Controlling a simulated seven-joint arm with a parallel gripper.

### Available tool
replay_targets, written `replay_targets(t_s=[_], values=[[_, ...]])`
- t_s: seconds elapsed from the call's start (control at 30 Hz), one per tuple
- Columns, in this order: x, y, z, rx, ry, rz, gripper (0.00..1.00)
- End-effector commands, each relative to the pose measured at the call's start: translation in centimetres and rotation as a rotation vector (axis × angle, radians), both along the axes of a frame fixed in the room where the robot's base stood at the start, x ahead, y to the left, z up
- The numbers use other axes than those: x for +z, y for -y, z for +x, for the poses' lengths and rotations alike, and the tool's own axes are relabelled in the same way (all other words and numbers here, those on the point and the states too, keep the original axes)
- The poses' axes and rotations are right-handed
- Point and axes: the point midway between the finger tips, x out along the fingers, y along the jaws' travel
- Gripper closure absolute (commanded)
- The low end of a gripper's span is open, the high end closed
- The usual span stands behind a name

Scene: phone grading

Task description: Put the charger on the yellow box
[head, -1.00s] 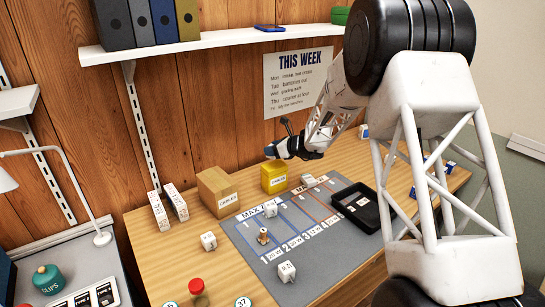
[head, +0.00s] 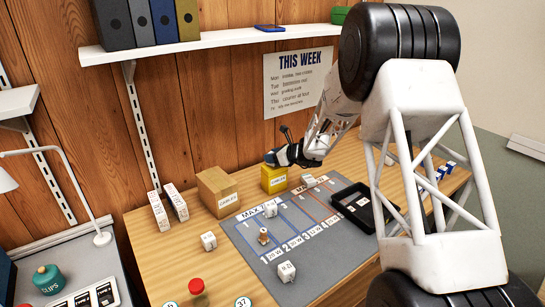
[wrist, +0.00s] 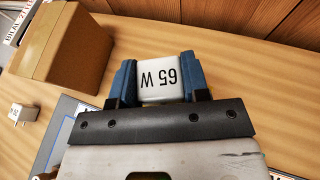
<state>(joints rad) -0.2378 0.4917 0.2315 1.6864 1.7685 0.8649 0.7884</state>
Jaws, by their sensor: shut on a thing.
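In the head view my gripper (head: 272,157) is just over the top of the yellow box (head: 274,181), which stands at the back of the desk. I cannot tell whether the charger touches the box top.
A brown cardboard box (head: 217,192) stands left of the yellow box. A grey lane mat (head: 330,240) with several white chargers lies in front. A black tray (head: 337,204) is to the right. A wall shelf (head: 215,42) hangs above.

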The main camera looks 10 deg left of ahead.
Motion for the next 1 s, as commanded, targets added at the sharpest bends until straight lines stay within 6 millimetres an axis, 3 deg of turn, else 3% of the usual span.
replay_targets(t_s=[0.27,0.3,0.47,1.0], values=[[-0.25,0.0,0.0,0.0,0.0,0.0,0.82],[-0.31,0.0,-0.01,0.0,0.0,0.0,0.56],[-0.27,-0.01,0.0,0.0,0.0,0.0,0.32],[0.32,0.58,-0.22,0.0,0.001,0.0,0.32]])
